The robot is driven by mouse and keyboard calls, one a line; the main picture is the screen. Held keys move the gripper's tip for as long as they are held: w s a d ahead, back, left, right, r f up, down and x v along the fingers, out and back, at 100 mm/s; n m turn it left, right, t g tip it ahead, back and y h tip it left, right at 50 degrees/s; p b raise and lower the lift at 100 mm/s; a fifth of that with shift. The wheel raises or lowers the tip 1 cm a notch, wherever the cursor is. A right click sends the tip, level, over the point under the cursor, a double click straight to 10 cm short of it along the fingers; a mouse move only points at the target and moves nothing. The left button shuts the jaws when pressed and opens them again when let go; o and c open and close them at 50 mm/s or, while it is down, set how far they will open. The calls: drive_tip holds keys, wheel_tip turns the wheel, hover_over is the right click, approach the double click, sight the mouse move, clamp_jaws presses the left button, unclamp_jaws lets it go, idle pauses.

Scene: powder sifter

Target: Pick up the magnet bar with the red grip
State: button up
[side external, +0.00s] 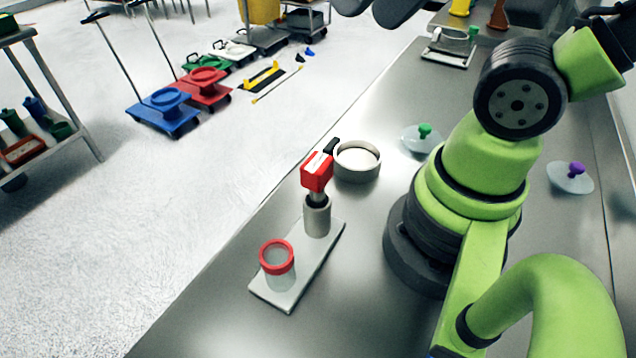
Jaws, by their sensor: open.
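The magnet bar's red grip (317,171) has a pale label on its face and a black piece at its upper right. It stands upright in a grey cylindrical holder (317,217) on a flat light plate (310,262); the lower part of the bar is hidden inside the holder. What looks like my gripper (366,10) shows only as dark finger shapes cut off by the top edge. They look apart, with nothing visible between them, and are well away from the red grip.
A red-rimmed clear cup (277,262) stands on the plate's near end. A round grey dish (357,162) of white powder is close behind the grip. Lids with a green knob (424,131) and a purple knob (576,170) lie farther right. The bench's left edge drops to the floor.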

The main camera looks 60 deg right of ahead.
drive_tip(key=n+g+h, duration=0.5)
drive_tip(key=n+g, duration=0.2)
drive_tip(key=n, duration=1.5)
hover_over(316, 162)
drive_tip(key=f, duration=0.7)
drive_tip(key=s+f, duration=0.1)
drive_tip(key=f, duration=0.2)
drive_tip(key=shift+a+f, duration=0.25)
drive_tip(key=shift+w+f, duration=0.1)
drive_tip(key=shift+f, duration=0.25)
drive_tip(key=x, duration=0.4)
drive_tip(key=shift+f, duration=0.1)
drive_tip(key=shift+w+d+f, duration=0.1)
drive_tip(key=shift+w+f, duration=0.1)
drive_tip(key=shift+f, duration=1.1)
drive_tip(key=shift+w+f, duration=0.15)
drive_tip(key=shift+f, duration=1.15)
